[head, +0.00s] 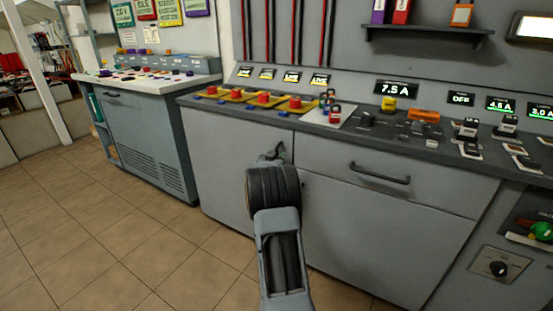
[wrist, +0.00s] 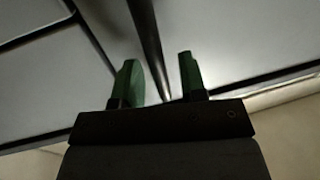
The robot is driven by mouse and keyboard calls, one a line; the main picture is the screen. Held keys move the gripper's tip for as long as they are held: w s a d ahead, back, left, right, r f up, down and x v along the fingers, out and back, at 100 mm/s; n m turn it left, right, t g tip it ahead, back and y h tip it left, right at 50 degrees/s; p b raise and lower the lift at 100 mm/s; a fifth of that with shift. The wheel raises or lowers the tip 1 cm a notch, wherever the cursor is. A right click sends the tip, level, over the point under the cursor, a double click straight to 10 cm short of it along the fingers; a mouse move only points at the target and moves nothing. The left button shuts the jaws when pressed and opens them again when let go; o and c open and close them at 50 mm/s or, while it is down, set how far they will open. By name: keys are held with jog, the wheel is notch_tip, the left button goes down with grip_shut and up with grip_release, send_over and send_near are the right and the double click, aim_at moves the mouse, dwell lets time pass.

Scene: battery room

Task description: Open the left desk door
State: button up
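The left desk door (head: 225,155) is a grey panel at the left end of the grey desk, and it looks closed. My gripper is hidden behind my arm in the head view, in front of the door's right edge. A bit of dark metal shows above the arm there, and I cannot tell whether it is handle or gripper. In the wrist view my gripper (wrist: 160,80) has two green fingers standing apart. A dark bar (wrist: 147,40), likely the door handle, runs between them. It has a visible gap to the right finger, and contact with the left is unclear.
A wide drawer front with a dark handle (head: 380,173) lies right of the door. The control-panel top (head: 355,134) carries buttons and switches. A second console (head: 150,125) stands at the left. Tiled floor (head: 105,230) is clear in front of the door.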

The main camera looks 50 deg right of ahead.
jog(key=shift+w+d, duration=0.15)
jog(key=shift+d, duration=0.2)
grip_shut()
dwell(0.4)
